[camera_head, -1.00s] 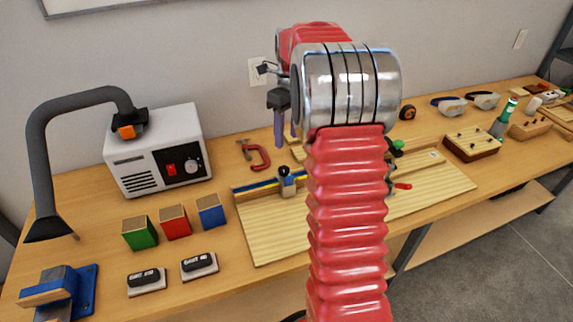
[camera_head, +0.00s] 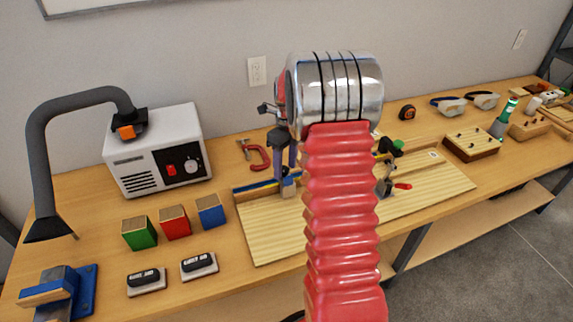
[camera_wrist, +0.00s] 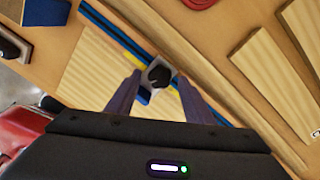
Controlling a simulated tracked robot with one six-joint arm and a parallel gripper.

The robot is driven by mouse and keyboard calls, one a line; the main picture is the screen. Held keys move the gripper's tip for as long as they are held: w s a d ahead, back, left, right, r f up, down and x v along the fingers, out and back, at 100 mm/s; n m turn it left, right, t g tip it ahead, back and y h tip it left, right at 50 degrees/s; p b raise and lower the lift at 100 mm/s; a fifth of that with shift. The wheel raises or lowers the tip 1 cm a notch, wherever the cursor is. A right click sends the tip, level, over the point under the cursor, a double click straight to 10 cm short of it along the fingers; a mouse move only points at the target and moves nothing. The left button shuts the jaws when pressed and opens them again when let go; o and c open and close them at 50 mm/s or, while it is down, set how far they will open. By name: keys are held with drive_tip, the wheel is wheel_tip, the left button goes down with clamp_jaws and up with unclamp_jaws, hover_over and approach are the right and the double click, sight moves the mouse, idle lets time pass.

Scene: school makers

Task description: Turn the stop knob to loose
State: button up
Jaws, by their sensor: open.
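The stop knob (camera_wrist: 160,74) is a dark round knob on a light block, which sits on a blue and yellow rail (camera_wrist: 128,45) along the wooden board. My gripper (camera_wrist: 158,80) is open, with one purple finger on each side of the knob in the wrist view. I cannot tell whether the fingers touch it. In the head view my gripper (camera_head: 284,152) points down just over the stop (camera_head: 289,188); the knob is mostly hidden there by the fingers.
Blue (camera_head: 210,211), red (camera_head: 175,223) and green (camera_head: 139,233) blocks stand left of the board (camera_head: 270,235). A red clamp (camera_head: 259,157) lies behind the rail. A white machine with a hose (camera_head: 155,150) stands at the back left. The board's front left is clear.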

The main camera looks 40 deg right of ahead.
drive_tip(key=shift+c, duration=0.5)
drive_tip(key=c, duration=0.9)
drive_tip(key=shift+d, duration=0.3)
drive_tip(key=shift+a, duration=0.2)
